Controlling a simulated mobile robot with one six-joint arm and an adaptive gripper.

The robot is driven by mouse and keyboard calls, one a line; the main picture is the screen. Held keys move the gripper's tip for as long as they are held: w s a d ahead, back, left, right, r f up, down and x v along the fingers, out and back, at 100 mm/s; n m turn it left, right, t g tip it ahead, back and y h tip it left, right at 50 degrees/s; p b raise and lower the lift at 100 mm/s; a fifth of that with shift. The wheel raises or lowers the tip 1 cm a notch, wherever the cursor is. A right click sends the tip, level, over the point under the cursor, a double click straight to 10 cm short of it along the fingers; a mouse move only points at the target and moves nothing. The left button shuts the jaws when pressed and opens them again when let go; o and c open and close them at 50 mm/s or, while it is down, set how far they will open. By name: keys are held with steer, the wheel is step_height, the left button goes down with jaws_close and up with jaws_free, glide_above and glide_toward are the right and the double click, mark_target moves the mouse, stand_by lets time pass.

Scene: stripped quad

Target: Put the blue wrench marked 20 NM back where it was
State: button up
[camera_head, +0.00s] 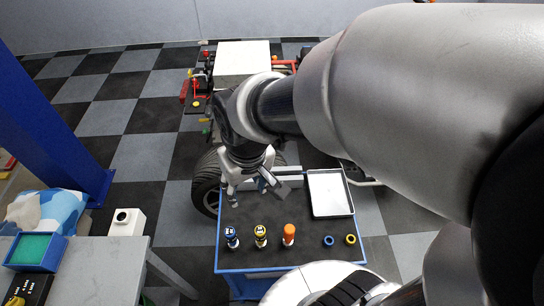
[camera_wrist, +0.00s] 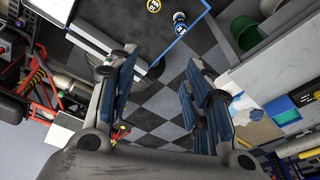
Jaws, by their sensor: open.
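A blue-and-white upright piece (camera_head: 231,238), which looks like the blue wrench, stands at the left front of the dark cart top (camera_head: 305,258). It also shows near the cart edge at the top of the wrist view (camera_wrist: 180,18). Its marking is too small to read. A yellow-and-white one (camera_head: 260,236) and an orange one (camera_head: 289,235) stand in a row to its right. My gripper (camera_head: 258,193) is open with nothing between its fingers. It is over the rear left of the cart, behind the row and apart from it. The wrist view shows both fingers (camera_wrist: 160,103) spread.
A silver tray (camera_head: 331,194) lies at the cart's right rear. A blue ring (camera_head: 328,240) and a yellow ring (camera_head: 350,239) lie at the right front. A wheel (camera_head: 206,184) is behind the cart. A grey bench (camera_head: 112,272) stands left, with a floor gap between.

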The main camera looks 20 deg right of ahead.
steer(key=s+d+r+t, duration=0.1)
steer(key=s+d+r, duration=0.1)
steer(key=s+r, duration=0.2)
steer(key=s+d+r+m+t, duration=0.1)
steer(key=s+d+r, duration=0.1)
steer(key=s+r, duration=0.2)
steer(key=shift+s+d+r, duration=0.3)
steer(key=shift+s+d, duration=0.1)
steer(key=shift+s, duration=0.6)
